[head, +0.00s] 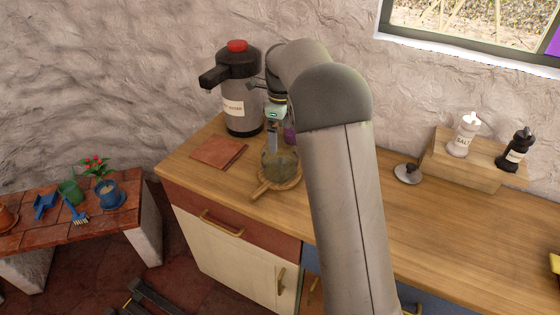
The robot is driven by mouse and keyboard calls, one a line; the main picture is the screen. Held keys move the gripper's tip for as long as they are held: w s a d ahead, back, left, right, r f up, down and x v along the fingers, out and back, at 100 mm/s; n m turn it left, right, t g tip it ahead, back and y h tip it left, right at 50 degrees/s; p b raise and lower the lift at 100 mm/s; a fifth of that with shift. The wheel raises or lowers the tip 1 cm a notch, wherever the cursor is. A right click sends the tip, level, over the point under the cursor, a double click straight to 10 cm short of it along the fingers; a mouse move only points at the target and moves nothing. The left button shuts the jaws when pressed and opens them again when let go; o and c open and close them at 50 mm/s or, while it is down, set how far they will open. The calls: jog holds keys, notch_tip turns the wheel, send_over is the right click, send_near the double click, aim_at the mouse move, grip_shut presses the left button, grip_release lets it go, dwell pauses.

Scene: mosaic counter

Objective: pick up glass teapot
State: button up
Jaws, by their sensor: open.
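The glass teapot (279,166) is a round, greenish see-through pot on the wooden counter. It sits on a round wooden board (262,189) whose handle points to the front left. My gripper (273,146) is directly above the teapot, pointing down, with its fingers at about the teapot's top. I cannot tell whether the fingers touch it. My gripper is open. My own arm hides the area right of the teapot, and the teapot's handle and spout are not clear.
A grey pump flask (236,95) with a red top stands behind left. A reddish-brown tile (218,152) lies left of the board. A purple thing (289,133) shows partly behind the gripper. A wooden stand (462,160) with salt and pepper mills is far right. The right counter has free room.

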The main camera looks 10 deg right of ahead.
aim_at(281, 140)
jog(key=shift+f, duration=1.5)
jog(key=c, duration=1.6)
jog(key=shift+r, duration=0.1)
